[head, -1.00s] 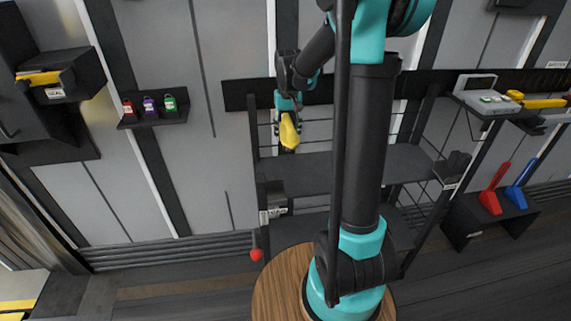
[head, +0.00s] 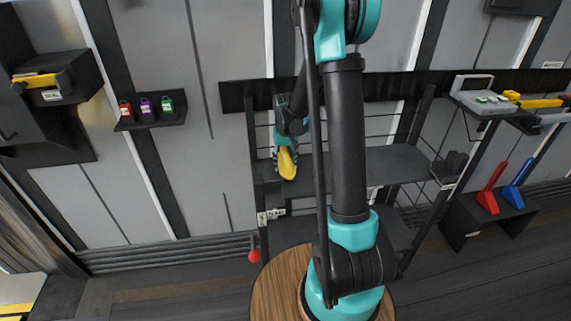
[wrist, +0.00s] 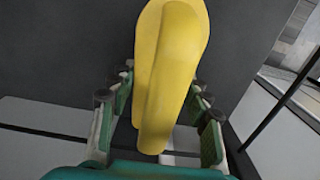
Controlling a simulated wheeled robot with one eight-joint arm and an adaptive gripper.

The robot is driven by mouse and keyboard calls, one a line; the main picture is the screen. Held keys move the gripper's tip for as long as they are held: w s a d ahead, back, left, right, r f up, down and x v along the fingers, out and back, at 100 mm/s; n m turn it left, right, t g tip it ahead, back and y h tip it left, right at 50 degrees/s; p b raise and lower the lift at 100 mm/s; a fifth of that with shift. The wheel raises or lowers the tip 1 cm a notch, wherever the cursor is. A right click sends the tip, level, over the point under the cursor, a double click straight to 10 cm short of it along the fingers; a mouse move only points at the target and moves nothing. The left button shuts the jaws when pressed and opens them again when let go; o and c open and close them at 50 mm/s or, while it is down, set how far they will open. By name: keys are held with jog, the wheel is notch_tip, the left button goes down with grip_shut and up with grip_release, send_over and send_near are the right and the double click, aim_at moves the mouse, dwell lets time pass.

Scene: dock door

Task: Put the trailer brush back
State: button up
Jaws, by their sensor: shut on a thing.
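My gripper (head: 286,160) is in front of the dark rack left of my arm column, pointing down. It is shut on a long, rounded yellow thing (wrist: 172,70), probably the trailer brush, though no bristles can be seen. In the wrist view, green finger pads stand on both sides of it. In the head view the yellow thing (head: 286,165) hangs tilted at the upper shelf's left end, and I cannot tell whether it touches the shelf.
The dark shelf (head: 390,165) has a bare top right of my gripper. A small white label (head: 272,215) is below it, near a red ball (head: 254,256). Red (head: 490,190) and blue (head: 519,175) handled things stand on a black stand at right. Three padlocks (head: 147,107) sit on a ledge at left.

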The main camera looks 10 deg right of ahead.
jog(key=shift+f, duration=0.1)
jog(key=o, duration=1.2)
notch_tip(320, 180, up, 11)
jog(key=shift+r, duration=0.2)
jog(key=shift+s+r, duration=0.15)
jog(key=shift+r, duration=0.25)
jog(key=s+d+f+t, duration=0.2)
jog(key=s+f, duration=0.1)
jog(key=s, duration=0.8)
jog(key=s+d+f+t, duration=0.2)
jog(key=s+f, duration=0.1)
jog(key=s, duration=0.9)
jog(key=shift+f, duration=0.15)
